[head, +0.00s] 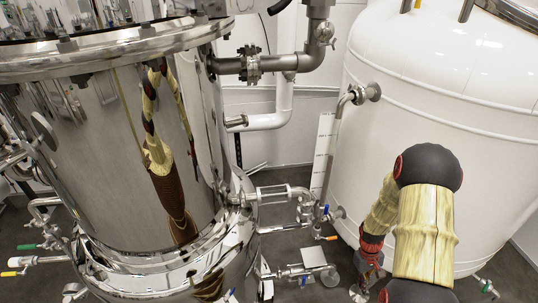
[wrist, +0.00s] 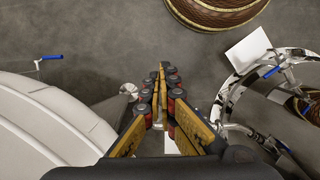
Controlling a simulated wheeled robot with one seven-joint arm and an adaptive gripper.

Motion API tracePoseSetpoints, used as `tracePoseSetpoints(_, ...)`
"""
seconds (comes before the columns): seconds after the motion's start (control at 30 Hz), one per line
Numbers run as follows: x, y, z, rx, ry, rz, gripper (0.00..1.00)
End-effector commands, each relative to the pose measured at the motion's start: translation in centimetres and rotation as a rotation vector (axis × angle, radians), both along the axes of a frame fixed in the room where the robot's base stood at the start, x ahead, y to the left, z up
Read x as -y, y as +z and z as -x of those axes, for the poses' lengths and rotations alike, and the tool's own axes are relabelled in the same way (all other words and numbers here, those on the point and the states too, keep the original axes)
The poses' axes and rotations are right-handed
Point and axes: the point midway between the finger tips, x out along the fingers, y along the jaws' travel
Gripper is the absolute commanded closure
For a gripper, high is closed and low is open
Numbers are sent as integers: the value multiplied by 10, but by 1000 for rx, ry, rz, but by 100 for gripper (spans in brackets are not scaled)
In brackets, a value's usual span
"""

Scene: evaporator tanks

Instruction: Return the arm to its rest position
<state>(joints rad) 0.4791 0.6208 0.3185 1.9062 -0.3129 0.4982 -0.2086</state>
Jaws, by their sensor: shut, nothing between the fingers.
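My arm (head: 425,235) shows at the right of the head view, bent at a dark elbow, with its forearm running down in front of the white tank. Its far end, near the bottom edge, is small and partly hidden there. In the wrist view my gripper (wrist: 162,70) is shut, its yellow and black fingers together with nothing between them. It points over bare grey floor (wrist: 110,40) and touches nothing that I can see.
A polished steel tank (head: 110,160) fills the left and mirrors my body. A white tank (head: 440,90) stands close behind my arm; its side also shows in the wrist view (wrist: 45,125). Pipes and valves (head: 285,192) run between the tanks. Steel piping (wrist: 240,90) lies right of my gripper.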

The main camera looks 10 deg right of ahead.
Motion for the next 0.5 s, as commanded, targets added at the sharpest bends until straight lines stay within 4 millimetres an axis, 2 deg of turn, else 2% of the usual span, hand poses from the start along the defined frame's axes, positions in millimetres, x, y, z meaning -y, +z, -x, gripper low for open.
tracePoseSetpoints(0.03,-8,29,-1,4,-28,11,100)
tracePoseSetpoints(0.2,-40,108,9,11,-126,29,100)
tracePoseSetpoints(0.5,-103,226,39,72,-229,32,100)
